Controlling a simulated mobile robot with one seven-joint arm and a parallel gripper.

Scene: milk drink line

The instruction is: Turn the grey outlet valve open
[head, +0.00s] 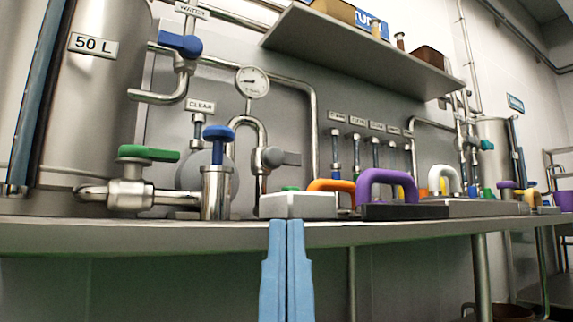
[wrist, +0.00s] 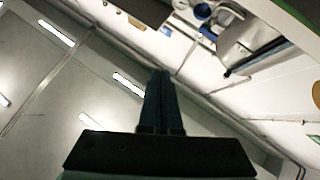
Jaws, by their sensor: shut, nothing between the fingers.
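The grey outlet valve handle (head: 283,158) sits on a steel pipe behind the counter, right of the blue-topped steel cylinder. Its lever points to the right, roughly level. My gripper (head: 287,223) is in front of the counter edge at the bottom middle of the head view, its two blue fingers pointing up and closed together. It is below the grey handle, nearer to me, and apart from it. In the wrist view my gripper (wrist: 160,74) shows as dark closed fingers with nothing between them. I cannot make out the grey handle in the wrist view.
A green-handled valve (head: 148,154) and a blue-topped cylinder (head: 217,180) stand left of the grey handle. A white box (head: 298,206) with a green button, an orange handle (head: 331,185) and a purple handle (head: 388,178) are on the counter (head: 150,236). A shelf (head: 355,52) hangs above.

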